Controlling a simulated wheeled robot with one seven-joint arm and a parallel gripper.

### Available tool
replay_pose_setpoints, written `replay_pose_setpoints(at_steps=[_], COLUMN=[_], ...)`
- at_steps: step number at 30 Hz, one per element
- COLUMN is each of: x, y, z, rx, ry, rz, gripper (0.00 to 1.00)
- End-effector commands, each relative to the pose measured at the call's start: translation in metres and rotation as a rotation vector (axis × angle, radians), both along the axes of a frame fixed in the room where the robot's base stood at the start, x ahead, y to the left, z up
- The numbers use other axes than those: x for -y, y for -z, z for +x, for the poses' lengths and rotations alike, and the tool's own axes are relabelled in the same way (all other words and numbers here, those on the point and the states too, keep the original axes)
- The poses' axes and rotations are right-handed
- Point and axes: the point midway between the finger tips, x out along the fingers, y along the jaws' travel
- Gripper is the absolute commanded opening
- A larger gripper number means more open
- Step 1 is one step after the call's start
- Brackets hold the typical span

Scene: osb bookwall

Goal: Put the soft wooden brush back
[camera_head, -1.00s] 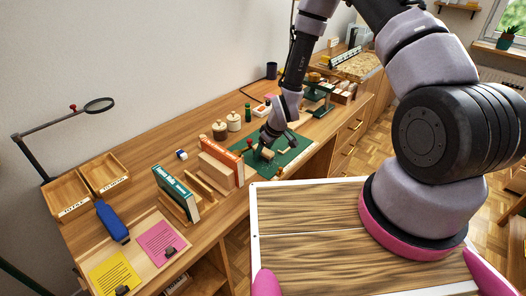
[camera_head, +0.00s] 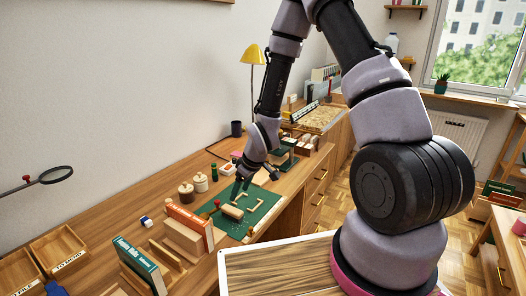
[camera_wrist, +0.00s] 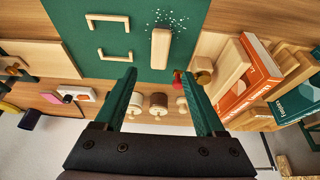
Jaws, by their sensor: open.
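The wooden brush (camera_head: 232,211) lies on the green mat (camera_head: 246,228), seen as a pale block beside two wooden U-shaped brackets (camera_head: 262,202). In the wrist view the brush (camera_wrist: 160,46) lies just ahead of my gripper, with white crumbs around its far end; its bristles cannot be made out. The brackets (camera_wrist: 108,37) are to its left there, apart from it. My gripper (camera_wrist: 160,73) is open and empty, its green fingers spread wide. In the head view my gripper (camera_head: 242,187) is beyond the brush, apart from it.
A red-topped knob (camera_wrist: 178,82) stands close to the brush and right finger. Jars (camera_head: 186,193) stand behind the mat. An orange book (camera_head: 188,222) and a teal book (camera_head: 140,268) stand in wooden holders to the left. A yellow lamp (camera_head: 253,54) is farther back.

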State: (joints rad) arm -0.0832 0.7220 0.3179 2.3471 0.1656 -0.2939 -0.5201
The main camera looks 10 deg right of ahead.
Motion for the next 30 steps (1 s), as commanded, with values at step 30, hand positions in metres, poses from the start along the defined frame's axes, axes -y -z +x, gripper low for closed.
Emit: replay_pose_setpoints(at_steps=[30], x=[0.145], y=[-0.361], z=[-0.086], rx=[0.074], ry=[0.839], rz=[0.213], gripper=[0.72])
